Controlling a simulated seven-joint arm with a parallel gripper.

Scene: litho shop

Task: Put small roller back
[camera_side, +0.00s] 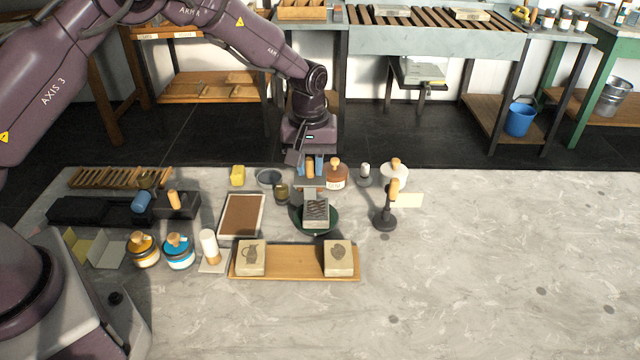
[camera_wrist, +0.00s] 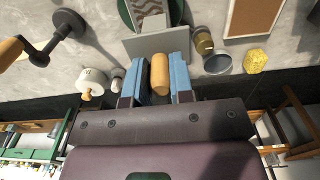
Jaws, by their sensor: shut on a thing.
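My gripper (camera_side: 311,166) is shut on the wooden handle (camera_wrist: 160,75) of a tool with a grey metal plate (camera_wrist: 150,46); the handle lies between the blue finger pads. The tool hangs above a dark green dish (camera_side: 327,228). A grey ridged piece (camera_side: 316,212) shows below the plate over the dish; I cannot tell whether it belongs to the tool or touches the dish. A small blue roller (camera_side: 142,201) lies at the far left among black blocks (camera_side: 90,210), away from my gripper.
A wooden tray (camera_side: 290,274) with two pictured blocks lies in front.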

